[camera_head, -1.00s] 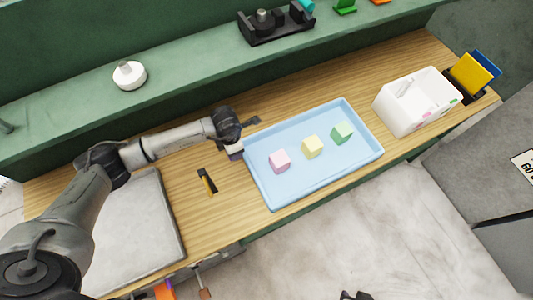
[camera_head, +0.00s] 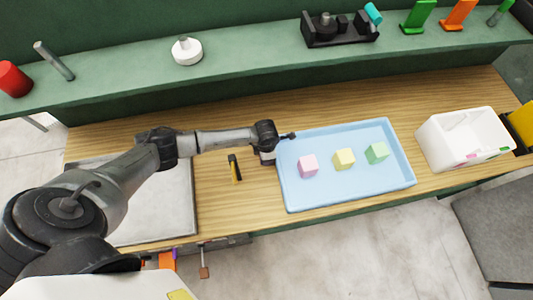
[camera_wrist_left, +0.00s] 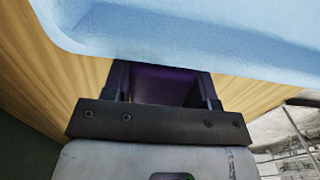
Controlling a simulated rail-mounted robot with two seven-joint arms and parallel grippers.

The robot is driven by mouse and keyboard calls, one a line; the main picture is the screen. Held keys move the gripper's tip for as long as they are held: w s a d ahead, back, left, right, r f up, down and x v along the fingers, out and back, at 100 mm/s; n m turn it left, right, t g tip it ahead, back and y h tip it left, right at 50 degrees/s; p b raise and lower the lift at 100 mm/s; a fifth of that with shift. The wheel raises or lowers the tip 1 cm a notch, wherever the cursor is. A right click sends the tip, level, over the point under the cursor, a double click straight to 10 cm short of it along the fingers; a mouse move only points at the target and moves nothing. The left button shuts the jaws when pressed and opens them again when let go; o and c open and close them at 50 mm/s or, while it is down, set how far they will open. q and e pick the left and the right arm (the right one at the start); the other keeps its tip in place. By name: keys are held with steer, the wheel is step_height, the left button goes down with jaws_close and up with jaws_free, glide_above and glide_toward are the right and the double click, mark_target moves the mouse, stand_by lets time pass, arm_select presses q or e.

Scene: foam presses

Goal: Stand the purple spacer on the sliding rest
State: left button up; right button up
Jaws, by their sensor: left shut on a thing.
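My left gripper (camera_head: 268,152) is at the upper left edge of the blue tray (camera_head: 290,205) in the head view. In the left wrist view its two dark fingers (camera_wrist_left: 163,92) are shut on the purple spacer (camera_wrist_left: 165,82), which looks dark and shaded between them. The tray's pale blue rim (camera_wrist_left: 190,40) fills the upper part of that view, just beyond the fingertips. The spacer is mostly hidden by the gripper in the head view. I cannot make out which thing is the sliding rest. My right gripper is not in view.
Pink (camera_head: 308,167), yellow (camera_head: 344,159) and green (camera_head: 376,153) cubes sit in the tray. A white bin (camera_head: 455,150) stands to its right. A yellow-black tool (camera_head: 234,170) and grey mat (camera_head: 180,205) lie left. The shelf holds a black fixture (camera_head: 340,32) and white knob (camera_head: 187,51).

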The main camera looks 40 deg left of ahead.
arm_select(q)
steer(key=shift+f, duration=0.1)
steer(key=shift+f, duration=0.15)
steer(key=o, duration=0.9)
steer(key=shift+o, duration=0.2)
step_height(320, 180, up, 11)
steer(key=shift+w+b, duration=0.1)
steer(key=shift+b, duration=0.25)
steer(key=shift+o, duration=0.5)
steer(key=shift+r, duration=0.8)
